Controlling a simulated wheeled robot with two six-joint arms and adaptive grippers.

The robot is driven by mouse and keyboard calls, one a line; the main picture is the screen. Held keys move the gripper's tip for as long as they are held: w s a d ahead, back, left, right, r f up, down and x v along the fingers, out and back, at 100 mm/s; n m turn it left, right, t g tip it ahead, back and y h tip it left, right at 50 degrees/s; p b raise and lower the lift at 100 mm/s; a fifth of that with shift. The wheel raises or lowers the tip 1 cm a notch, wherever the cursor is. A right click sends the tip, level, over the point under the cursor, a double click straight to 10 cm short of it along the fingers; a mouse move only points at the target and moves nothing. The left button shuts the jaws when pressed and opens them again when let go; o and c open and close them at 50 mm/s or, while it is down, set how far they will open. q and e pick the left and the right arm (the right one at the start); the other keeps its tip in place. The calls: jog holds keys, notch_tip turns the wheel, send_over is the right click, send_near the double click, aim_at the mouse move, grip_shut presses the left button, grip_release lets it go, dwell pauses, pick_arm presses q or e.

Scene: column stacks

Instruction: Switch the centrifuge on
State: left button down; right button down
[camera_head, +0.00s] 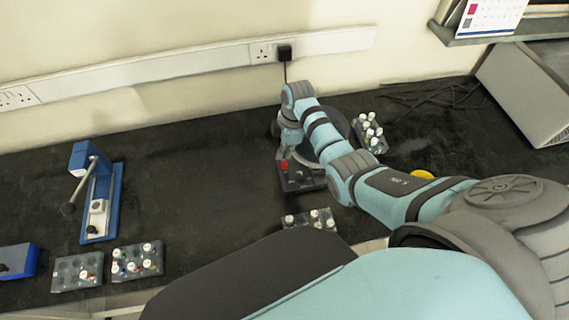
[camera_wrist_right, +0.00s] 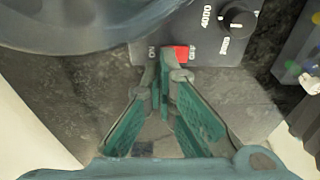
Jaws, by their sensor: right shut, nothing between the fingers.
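The centrifuge (camera_head: 304,184) stands on the dark bench under my right arm; its round grey body (camera_wrist_right: 70,22) fills the upper left of the right wrist view. Its front panel (camera_wrist_right: 207,20) has a black knob (camera_wrist_right: 238,19) and a red switch (camera_wrist_right: 182,52) between rotated ON and OFF marks. My right gripper (camera_wrist_right: 168,62) is shut and empty, its tips at the switch, over or right beside its ON side. The tips hide part of the switch; I cannot tell if they touch it. In the head view the right gripper (camera_head: 284,152) is just above the panel. My left gripper is not in view.
Tube racks stand behind the centrifuge (camera_head: 370,134), in front of it (camera_head: 310,219) and at the front left (camera_head: 138,261). A blue press-like device (camera_head: 100,200) stands at left. A black plug (camera_head: 285,53) sits in the wall strip. The bench between is clear.

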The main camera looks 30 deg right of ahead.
aim_at(284, 161)
jog(key=shift+f+b, duration=0.75)
jog(key=shift+f, duration=0.3)
dwell(0.4)
notch_tip(284, 161, up, 4)
jog(key=p, duration=0.4)
jog(key=shift+r, duration=0.2)
jog(key=shift+r+p, duration=0.4)
jog(key=shift+r, duration=0.05)
jog(key=shift+f, duration=0.1)
